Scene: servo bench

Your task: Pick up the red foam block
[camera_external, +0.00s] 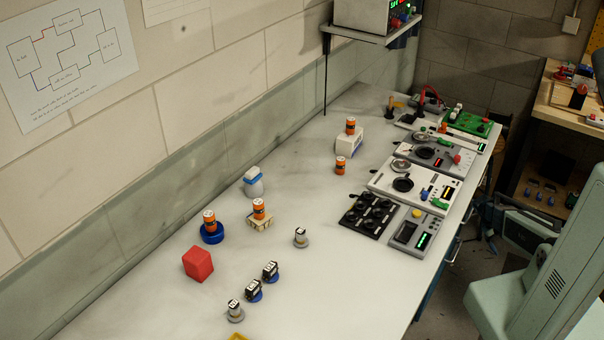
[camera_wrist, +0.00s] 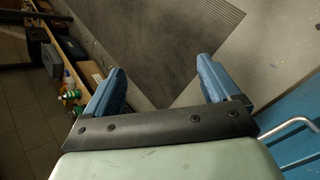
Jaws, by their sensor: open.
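The red foam block (camera_external: 198,264) sits on the white bench top (camera_external: 330,250) at the near left, in the external view. It stands apart from its neighbours, with a blue round base holding an orange cylinder just behind it. My gripper (camera_wrist: 162,85) shows in the wrist view, with two blue fingers spread wide and nothing between them. It points at the floor, away from the bench top. In the external view only my pale green arm shows at the right edge; the gripper is not visible there. The block is not in the wrist view.
Small motors (camera_external: 270,271) stand in a row right of the block. An orange cylinder on a beige block (camera_external: 260,220) and a blue-capped bottle (camera_external: 254,182) are behind. Panels with dials (camera_external: 415,187) line the bench's right edge.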

